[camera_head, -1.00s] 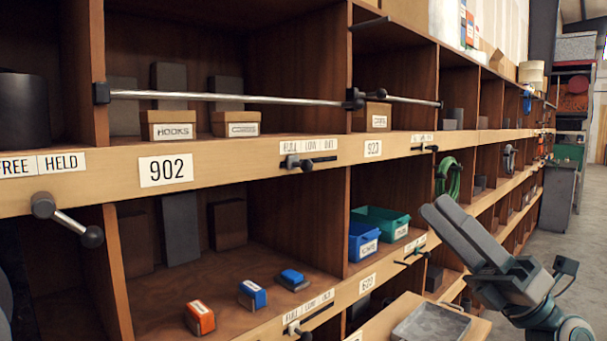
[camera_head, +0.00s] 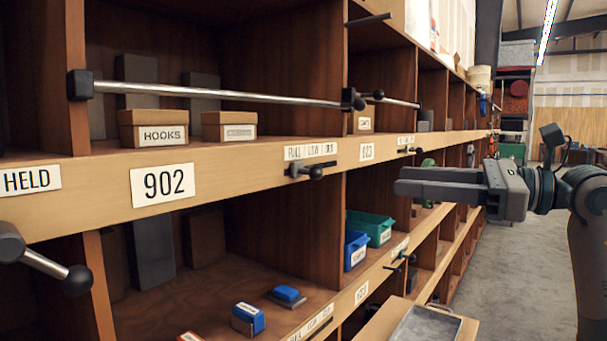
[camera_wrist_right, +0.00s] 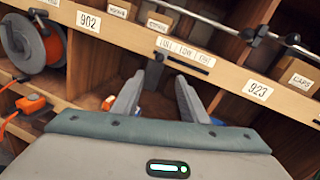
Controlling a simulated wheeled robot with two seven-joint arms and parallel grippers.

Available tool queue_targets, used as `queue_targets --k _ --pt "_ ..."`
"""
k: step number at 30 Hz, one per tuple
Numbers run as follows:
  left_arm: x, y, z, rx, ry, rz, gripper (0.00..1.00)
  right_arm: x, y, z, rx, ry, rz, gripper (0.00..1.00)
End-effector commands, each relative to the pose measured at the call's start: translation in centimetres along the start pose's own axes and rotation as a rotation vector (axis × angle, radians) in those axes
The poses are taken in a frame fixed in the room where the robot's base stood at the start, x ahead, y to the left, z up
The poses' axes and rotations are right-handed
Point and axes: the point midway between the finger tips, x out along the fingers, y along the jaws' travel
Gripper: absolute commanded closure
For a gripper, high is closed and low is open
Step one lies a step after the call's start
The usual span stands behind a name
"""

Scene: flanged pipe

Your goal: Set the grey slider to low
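The grey slider (camera_head: 308,171) sits on the shelf's front edge, right of the 902 plate, with a dark knob sticking out. Above it is a label strip (camera_head: 310,151) reading FULL, LOW, OUT. The wrist view shows the slider (camera_wrist_right: 159,60) at the left end of its slot (camera_wrist_right: 190,67), under FULL. My right gripper (camera_head: 398,187) is to the right of the slider, apart from it, with its fingers pointing left. In the right wrist view its fingers (camera_wrist_right: 160,78) are spread and empty, with the slider beyond the gap. My left gripper is not in view.
A metal rail (camera_head: 220,95) runs above the shelf edge. A rod with a black ball (camera_head: 75,280) juts out at lower left. Another slider (camera_head: 410,150) is farther along. A tray (camera_head: 425,325) sticks out below. The aisle at right is clear.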

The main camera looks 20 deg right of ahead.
Motion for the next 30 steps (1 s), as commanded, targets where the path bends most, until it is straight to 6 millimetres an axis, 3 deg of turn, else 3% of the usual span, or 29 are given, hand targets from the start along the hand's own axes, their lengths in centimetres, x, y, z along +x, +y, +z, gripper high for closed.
queue_targets --k 14,21,26,30 --pt "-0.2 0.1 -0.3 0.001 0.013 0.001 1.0 0.7 0.0 0.0 0.002 -0.001 0.002 0.6" --pt "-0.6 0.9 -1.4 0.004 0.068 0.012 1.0 3.3 0.1 0.2 0.003 -0.002 0.005 0.6" --pt "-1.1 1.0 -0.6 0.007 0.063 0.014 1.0 6.0 0.1 0.3 0.004 -0.002 0.006 0.6" --pt "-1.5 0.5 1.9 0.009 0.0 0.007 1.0 8.2 0.1 0.2 0.004 -0.002 0.006 0.6"
